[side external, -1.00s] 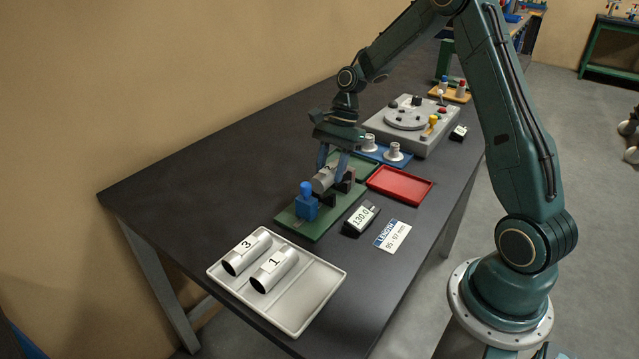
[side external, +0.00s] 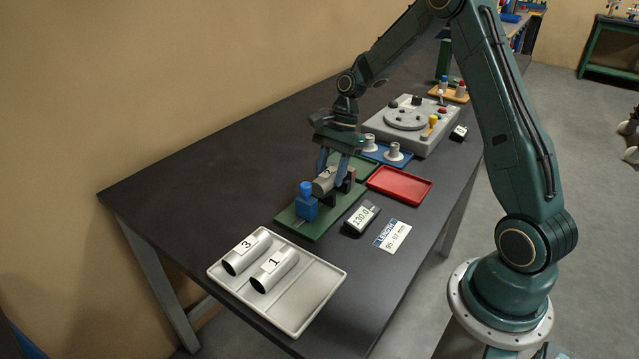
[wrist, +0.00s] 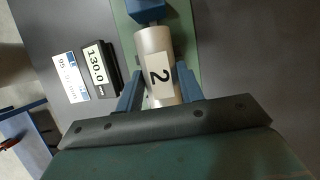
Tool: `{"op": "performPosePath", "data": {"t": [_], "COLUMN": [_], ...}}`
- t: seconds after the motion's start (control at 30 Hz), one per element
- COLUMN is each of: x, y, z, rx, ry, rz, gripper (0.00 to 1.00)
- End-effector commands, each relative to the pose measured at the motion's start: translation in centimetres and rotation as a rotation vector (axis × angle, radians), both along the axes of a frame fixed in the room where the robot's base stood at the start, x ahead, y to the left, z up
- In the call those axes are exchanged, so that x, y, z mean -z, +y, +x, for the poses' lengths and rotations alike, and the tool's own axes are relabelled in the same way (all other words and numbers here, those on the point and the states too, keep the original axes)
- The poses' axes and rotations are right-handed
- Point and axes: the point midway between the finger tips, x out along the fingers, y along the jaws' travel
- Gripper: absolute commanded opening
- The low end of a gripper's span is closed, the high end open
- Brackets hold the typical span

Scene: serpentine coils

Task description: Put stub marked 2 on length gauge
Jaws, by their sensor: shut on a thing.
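The stub marked 2 (wrist: 155,62) is a silvery cylinder with a white label. My gripper (side external: 338,169) is shut on it, with one blue finger on each side in the wrist view. The stub (side external: 324,183) lies level over the length gauge, a green base (side external: 318,226) with a blue block (side external: 306,203) at its near end and dark supports. The block also shows at the top of the wrist view (wrist: 146,10). I cannot tell whether the stub rests on the supports. The gauge's display (side external: 361,218) reads 130.0.
A pale tray (side external: 325,295) in front holds stubs marked 3 (side external: 246,251) and 1 (side external: 274,269). A length card (side external: 392,235) reads 95 - 97 mm. A red tray (side external: 401,185), a green tray (side external: 358,166) and a grey machine (side external: 405,124) stand farther back. The table's left side is clear.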

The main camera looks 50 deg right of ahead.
Motion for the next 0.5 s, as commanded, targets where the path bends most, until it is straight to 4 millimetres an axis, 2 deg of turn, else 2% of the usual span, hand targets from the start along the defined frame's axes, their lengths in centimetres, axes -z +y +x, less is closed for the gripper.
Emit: {"op": "performPosePath", "data": {"t": [0.5], "x": [0.97], "y": [0.02], "z": [0.02], "rx": [0.000], "ry": [0.000], "rz": [0.000], "gripper": [0.09]}}
